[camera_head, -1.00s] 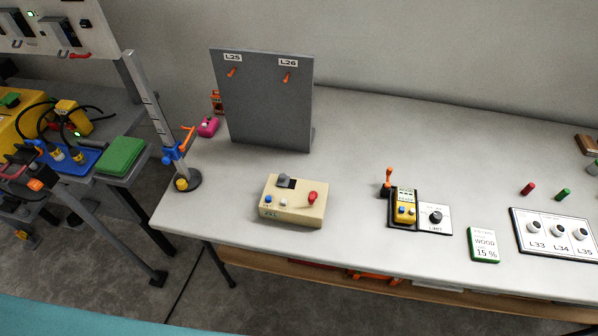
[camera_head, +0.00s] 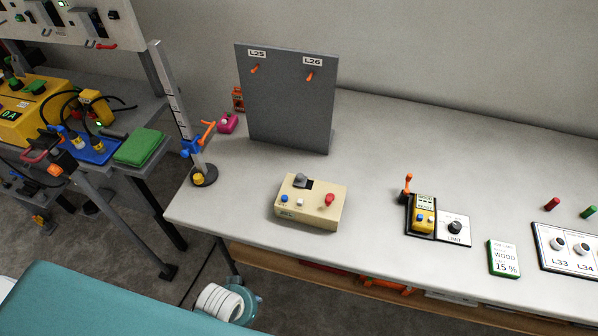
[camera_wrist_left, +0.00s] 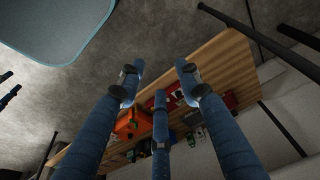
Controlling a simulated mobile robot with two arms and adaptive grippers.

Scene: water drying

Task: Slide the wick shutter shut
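A beige box (camera_head: 311,204) stands near the front edge of the table in the head view. On its top are a grey knob (camera_head: 301,180) beside a dark opening, and blue, white and red buttons. The opening shows to the right of the knob. I cannot read a label that names the wick shutter, so I cannot tell for sure that this is it. My left gripper (camera_wrist_left: 158,88) shows in the left wrist view with its three blue fingers apart and nothing between them. It faces the wooden shelf below a table, away from the box. My right gripper is not in view.
A grey panel (camera_head: 288,100) marked L25 and L26 stands behind the box. A ruler stand (camera_head: 181,115) is at the left table corner. The table (camera_head: 375,160) between is clear.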

